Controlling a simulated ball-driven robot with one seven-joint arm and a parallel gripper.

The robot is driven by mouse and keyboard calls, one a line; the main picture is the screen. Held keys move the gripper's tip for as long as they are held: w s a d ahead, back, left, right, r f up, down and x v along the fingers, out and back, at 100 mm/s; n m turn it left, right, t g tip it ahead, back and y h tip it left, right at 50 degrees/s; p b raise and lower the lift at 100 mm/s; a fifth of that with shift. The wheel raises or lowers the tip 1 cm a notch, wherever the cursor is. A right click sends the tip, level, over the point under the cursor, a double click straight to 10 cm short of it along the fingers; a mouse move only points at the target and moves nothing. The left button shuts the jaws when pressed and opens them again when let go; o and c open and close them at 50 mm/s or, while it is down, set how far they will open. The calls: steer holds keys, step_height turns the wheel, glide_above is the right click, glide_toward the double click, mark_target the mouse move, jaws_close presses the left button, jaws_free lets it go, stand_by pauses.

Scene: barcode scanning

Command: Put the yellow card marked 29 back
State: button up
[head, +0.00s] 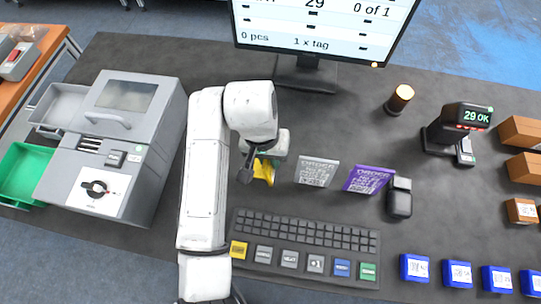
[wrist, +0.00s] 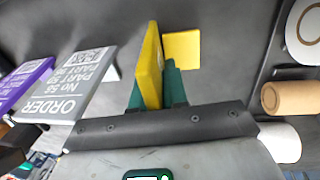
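The yellow card (head: 263,172) is at the left end of a row of order cards, partly hidden by my gripper. In the wrist view the yellow card (wrist: 151,66) stands edge-on between the green fingers of my gripper (wrist: 156,92). The fingers look closed against both its faces. Its printed number cannot be read. I cannot tell whether the card touches the table. In the head view my gripper (head: 258,160) points down at the card, with its fingertips mostly hidden.
A grey order card (head: 317,171) and a purple one (head: 366,179) stand to the right. A keyboard (head: 305,240) lies in front. The monitor (head: 318,24) shows 29 and 0 of 1. A scanner display (head: 469,116) reads 29 OK. A grey machine (head: 118,140) is left.

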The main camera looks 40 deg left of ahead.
steer(key=o, duration=0.4)
steer(key=shift+o, duration=0.2)
steer(key=shift+r, duration=0.1)
step_height(320, 180, up, 12)
steer(key=a, duration=0.1)
steer(key=shift+s+a+p, duration=0.2)
steer(key=shift+s+p, duration=0.2)
steer(key=shift+s, duration=0.05)
